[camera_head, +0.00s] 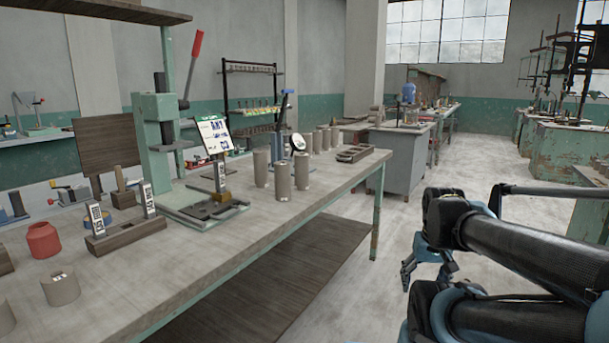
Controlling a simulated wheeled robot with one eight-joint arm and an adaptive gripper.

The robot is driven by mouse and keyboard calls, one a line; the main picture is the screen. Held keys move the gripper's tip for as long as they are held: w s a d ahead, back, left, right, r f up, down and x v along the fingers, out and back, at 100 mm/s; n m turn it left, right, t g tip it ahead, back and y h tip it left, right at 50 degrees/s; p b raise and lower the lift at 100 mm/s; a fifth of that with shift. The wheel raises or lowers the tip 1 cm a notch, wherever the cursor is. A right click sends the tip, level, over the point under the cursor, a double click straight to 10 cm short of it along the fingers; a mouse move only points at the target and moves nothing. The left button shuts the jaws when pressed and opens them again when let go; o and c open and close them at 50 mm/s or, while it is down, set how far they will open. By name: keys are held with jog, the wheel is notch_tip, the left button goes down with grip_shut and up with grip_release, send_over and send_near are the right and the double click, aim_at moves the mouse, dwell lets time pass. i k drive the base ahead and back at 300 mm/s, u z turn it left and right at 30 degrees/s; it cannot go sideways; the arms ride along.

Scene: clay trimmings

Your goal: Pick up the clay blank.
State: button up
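Several grey-brown clay-like cylinders stand upright on the long workbench (190,265). Three taller ones, a left one (262,168), a front one (283,181) and a right one (302,171), stand close together right of the green press. A farther group of cylinders (317,141) stands behind them. A short, wide cylinder (60,286) stands at the near left, and another (5,318) is cut by the left edge. I cannot tell which is the clay blank. My gripper (424,282) hangs right of the bench, apart from all of them; its finger opening is unclear.
A green lever press (158,140) with a red handle stands on the bench. A red jar (43,240), a wooden block with upright tags (125,235) and a dark metal holder (355,153) are also there. A grey cabinet (405,160) stands behind; the floor between is clear.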

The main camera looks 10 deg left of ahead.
aim_at(301, 159)
jog(key=z, duration=0.2)
jog(key=k, duration=0.5)
jog(key=z, duration=0.6)
jog(key=k, duration=0.85)
jog(key=z, duration=0.3)
jog(key=i, duration=0.85)
jog(key=u, duration=0.9)
jog(key=i, duration=1)
jog(key=u, duration=0.7)
